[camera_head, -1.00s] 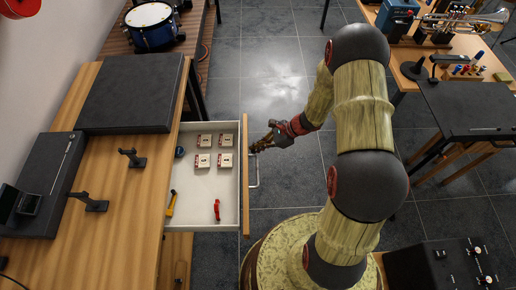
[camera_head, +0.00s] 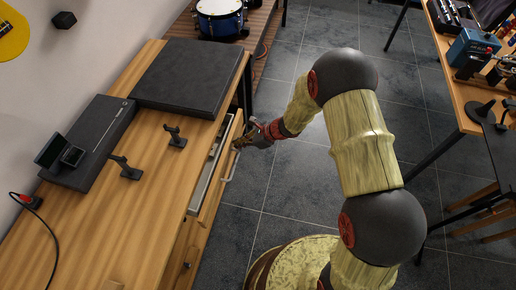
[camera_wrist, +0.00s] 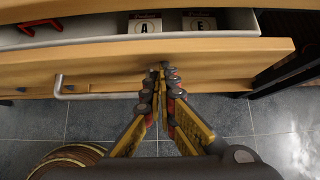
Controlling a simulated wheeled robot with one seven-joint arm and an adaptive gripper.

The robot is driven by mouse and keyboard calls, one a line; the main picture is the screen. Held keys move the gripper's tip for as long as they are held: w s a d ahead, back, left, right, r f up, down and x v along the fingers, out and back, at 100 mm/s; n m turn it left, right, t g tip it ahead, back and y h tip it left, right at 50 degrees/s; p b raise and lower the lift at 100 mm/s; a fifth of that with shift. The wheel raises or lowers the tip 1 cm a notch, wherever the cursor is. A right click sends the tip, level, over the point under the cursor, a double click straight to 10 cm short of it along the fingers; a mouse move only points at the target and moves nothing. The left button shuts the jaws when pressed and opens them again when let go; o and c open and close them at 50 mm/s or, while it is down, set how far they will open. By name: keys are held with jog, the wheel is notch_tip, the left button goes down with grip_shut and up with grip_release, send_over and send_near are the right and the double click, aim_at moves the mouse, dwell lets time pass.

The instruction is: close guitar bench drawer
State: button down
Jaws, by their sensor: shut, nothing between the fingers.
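The guitar bench (camera_head: 110,225) is wooden and stands on the left in the head view. Its drawer (camera_head: 213,185) sticks out only a little on the right side, with a narrow strip of its white inside showing. The drawer front (camera_wrist: 200,62) spans the wrist view, with a metal bar handle (camera_wrist: 100,95) at left. My gripper (camera_head: 241,143) is shut and empty at the far part of the drawer front. In the wrist view its fingertips (camera_wrist: 161,72) are at the front, right of the handle, seemingly touching it. Small labelled boxes (camera_wrist: 200,21) and a red tool (camera_wrist: 42,24) show inside.
On the bench top are a dark flat case (camera_head: 190,75), a black box (camera_head: 95,140) and two small black stands (camera_head: 126,168). Another table (camera_head: 470,100) with instruments stands at right. Tiled floor (camera_head: 290,180) is clear beside the drawer.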

aim_at(224, 140)
jog(key=a, duration=0.2)
jog(key=w+a, duration=0.1)
jog(key=a, duration=0.1)
jog(key=w+a, duration=0.1)
jog(key=a, duration=0.1)
jog(key=shift+a, duration=0.2)
jog(key=shift+d, duration=0.1)
